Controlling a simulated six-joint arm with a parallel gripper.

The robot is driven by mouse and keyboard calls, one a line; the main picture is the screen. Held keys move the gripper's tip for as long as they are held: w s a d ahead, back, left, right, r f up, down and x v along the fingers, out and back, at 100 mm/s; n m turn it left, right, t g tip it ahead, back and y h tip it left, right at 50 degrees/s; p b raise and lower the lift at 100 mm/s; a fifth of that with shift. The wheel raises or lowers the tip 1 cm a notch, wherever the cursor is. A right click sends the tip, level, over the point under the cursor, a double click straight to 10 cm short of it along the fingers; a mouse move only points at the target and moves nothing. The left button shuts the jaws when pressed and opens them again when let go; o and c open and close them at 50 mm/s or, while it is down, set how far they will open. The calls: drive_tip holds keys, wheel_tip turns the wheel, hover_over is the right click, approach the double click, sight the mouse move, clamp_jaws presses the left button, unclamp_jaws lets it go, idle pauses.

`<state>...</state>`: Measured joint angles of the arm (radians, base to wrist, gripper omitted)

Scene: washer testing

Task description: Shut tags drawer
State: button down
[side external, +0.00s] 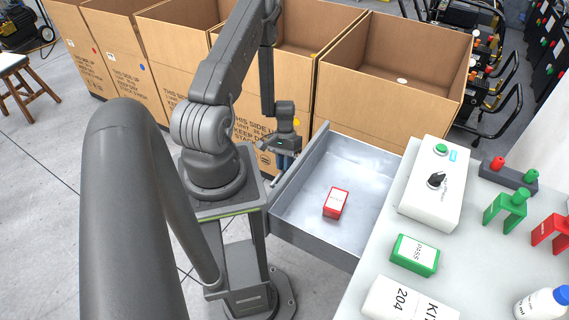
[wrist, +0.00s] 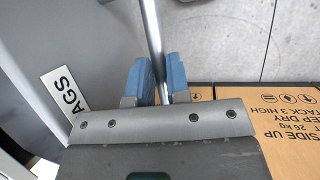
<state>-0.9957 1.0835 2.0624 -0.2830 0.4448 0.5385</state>
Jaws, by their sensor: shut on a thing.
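The tags drawer (side external: 359,161) is pulled out from the right-hand bench, open, with a red box (side external: 336,203) lying inside. Its grey front panel shows in the wrist view (wrist: 85,35) with a white label (wrist: 65,93) reading "AGS", the rest cut off. A round metal bar handle (wrist: 151,30) runs along the front. My gripper (side external: 283,161) is at the outer side of the drawer front. Its blue fingers (wrist: 157,78) are shut on the handle, one on each side of the bar.
Cardboard boxes (side external: 345,105) stand behind the drawer. Bare floor (side external: 45,200) lies at the left.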

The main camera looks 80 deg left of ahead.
hover_over(353, 207)
idle(0.6)
drive_tip(key=c, duration=1.1)
unclamp_jaws()
drive_tip(key=v, duration=1.3)
drive_tip(key=shift+r, duration=0.35)
drive_tip(key=shift+a, duration=0.1)
